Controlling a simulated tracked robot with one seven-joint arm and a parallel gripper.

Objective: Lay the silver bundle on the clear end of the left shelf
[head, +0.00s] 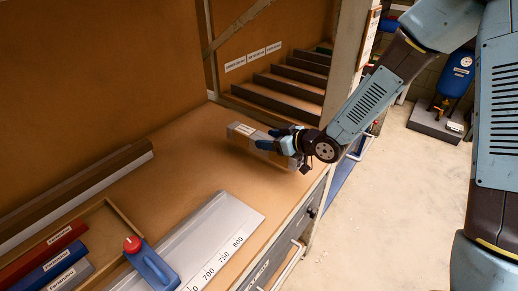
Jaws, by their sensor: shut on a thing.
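The bundle lies roughly level above the right part of the brown wooden surface (185,150), close to the front edge. I cannot tell whether it touches the surface. The middle of this surface is bare. A stepped rack (284,92) with several dark dividers stands behind the gripper, past a grey post.
A wooden tray (112,222) at the lower left holds red, blue and grey labelled bars. A grey ruled plate (215,232) and a blue item with a red knob (150,262) lie at the front. A long dark bar (75,190) lies at the back left. Drawers sit below the front edge.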

